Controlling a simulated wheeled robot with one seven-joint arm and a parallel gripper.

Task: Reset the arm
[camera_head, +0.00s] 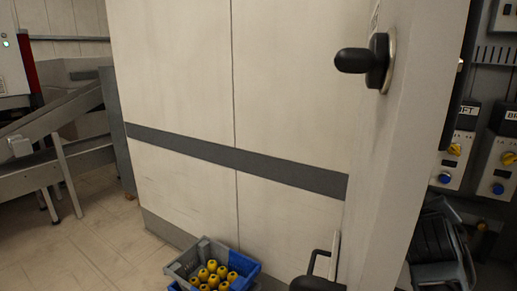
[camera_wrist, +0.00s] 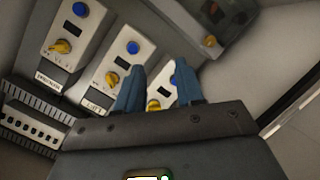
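My gripper (camera_wrist: 157,72) shows in the wrist view with its two blue fingers apart and nothing held between them. Beyond the fingers is a grey control box (camera_wrist: 158,92) with a yellow knob and a blue button, partly hidden by the fingers. I cannot tell how far it is from the fingertips. In the head view I cannot make out my gripper.
Control boxes with yellow knobs and blue buttons hang at the right (camera_head: 457,150). A pale cabinet wall (camera_head: 180,70) with a black handle (camera_head: 362,61) fills the middle. A grey crate (camera_head: 183,266) with yellow items stands below it. Floor (camera_head: 95,235) is clear at left.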

